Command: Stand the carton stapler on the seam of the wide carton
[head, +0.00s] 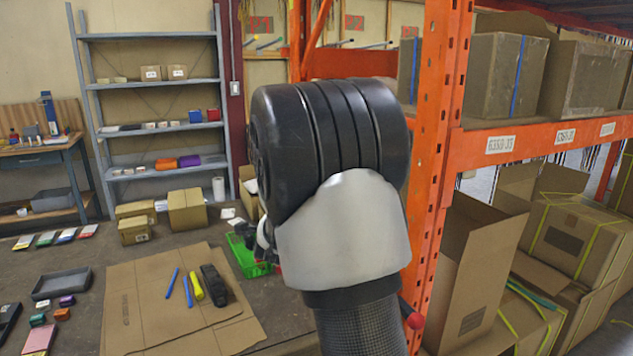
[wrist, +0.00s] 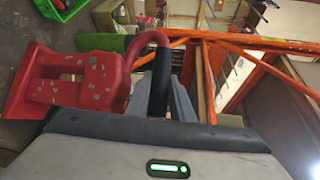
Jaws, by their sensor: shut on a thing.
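The carton stapler (wrist: 88,84) is red with worn pale spots, and its black handle (wrist: 160,82) runs between my fingers in the wrist view. My gripper (wrist: 163,98) is shut on that handle and holds the stapler out to the left. In the head view my own arm covers the gripper and most of what it holds. Several cartons show in the rack at right, among them an open carton (head: 476,262) and a strapped carton (head: 575,236) on the lower level. I cannot tell which one is the wide carton.
An orange rack post (head: 430,165) stands close beside my arm. A rack beam (head: 545,138) bears more cartons (head: 507,75). At left a table holds a flat cardboard sheet (head: 135,300) with pens, small boxes and a green crate (head: 248,258). Grey shelves (head: 150,84) stand behind.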

